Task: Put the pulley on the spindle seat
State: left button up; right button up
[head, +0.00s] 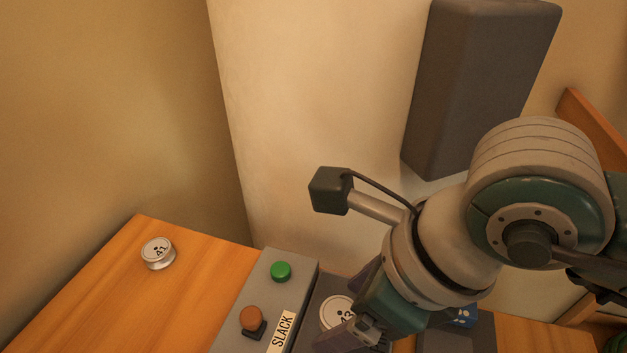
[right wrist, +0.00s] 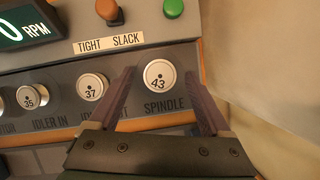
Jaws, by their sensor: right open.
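A round silver pulley with a white face marked 43 (right wrist: 160,75) sits at the place labelled SPINDLE (right wrist: 164,107) in the right wrist view. In the head view this pulley (head: 335,311) is partly hidden by my gripper. My right gripper (right wrist: 159,80) is open, with one finger on each side of the pulley; I cannot tell whether either finger touches it. Another pulley, marked 41 (head: 158,252), lies on the wooden bench at the left. My left gripper is not in view.
Pulleys marked 37 (right wrist: 92,87) and 35 (right wrist: 29,96) sit along the panel left of the spindle. A grey control box (head: 292,285) carries a green button (head: 281,271) and an orange switch (head: 253,318). The wooden bench (head: 130,305) is clear around pulley 41.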

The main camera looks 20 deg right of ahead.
jog(key=p+v, duration=0.1)
jog(key=v, duration=1)
jog(key=shift+s+r+p, duration=0.15)
jog(key=shift+r+p, duration=0.15)
jog(key=shift+p, duration=0.1)
jog(key=shift+d, duration=0.1)
